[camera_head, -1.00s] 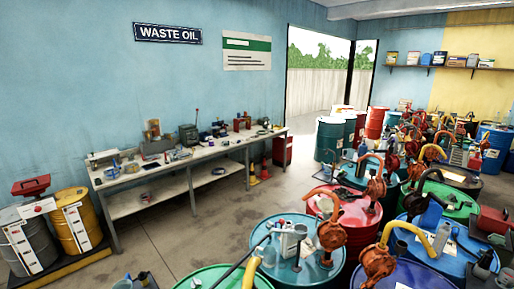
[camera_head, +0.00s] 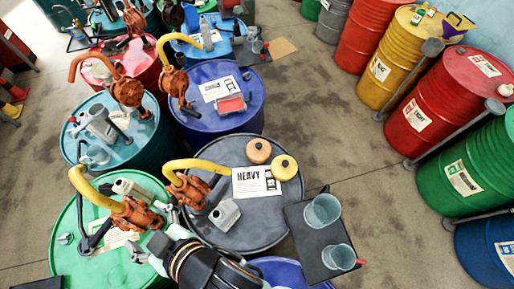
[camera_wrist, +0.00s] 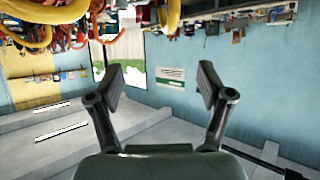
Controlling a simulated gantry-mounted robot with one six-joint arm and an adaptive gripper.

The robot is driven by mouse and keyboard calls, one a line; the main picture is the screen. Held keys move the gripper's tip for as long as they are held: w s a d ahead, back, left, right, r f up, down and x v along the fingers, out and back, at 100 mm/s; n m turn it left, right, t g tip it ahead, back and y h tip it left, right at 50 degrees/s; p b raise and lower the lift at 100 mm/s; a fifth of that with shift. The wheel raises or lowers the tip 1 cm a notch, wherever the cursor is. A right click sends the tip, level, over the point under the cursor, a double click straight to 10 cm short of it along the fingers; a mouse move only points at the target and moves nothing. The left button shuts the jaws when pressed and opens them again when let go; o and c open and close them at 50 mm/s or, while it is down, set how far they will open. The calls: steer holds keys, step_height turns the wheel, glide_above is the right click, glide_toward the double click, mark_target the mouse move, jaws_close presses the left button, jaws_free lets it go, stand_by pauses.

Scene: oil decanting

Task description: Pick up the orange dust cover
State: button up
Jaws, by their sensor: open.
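The orange dust cover (camera_head: 258,150) is a round, knobbed cap lying on top of the dark grey drum (camera_head: 240,232) in the head view. It is near the drum's far right edge, beside a similar yellow cover (camera_head: 284,167). My gripper (camera_wrist: 159,72) is open and empty in the wrist view, its two black fingers spread apart. The wrist view faces the blue wall and does not show the orange cover. In the head view part of my arm shows at the bottom, left of and below the cover; the fingers cannot be made out there.
A label marked HEAVY (camera_head: 257,182), an orange pump (camera_head: 188,189) with a yellow hose and a grey can (camera_head: 224,214) are on the same drum. A black tray (camera_head: 297,220) with two clear cups (camera_head: 322,211) sits right of it. Open floor lies further right.

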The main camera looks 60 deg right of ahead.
steer(key=shift+c, duration=0.3)
steer(key=shift+c, duration=1.3)
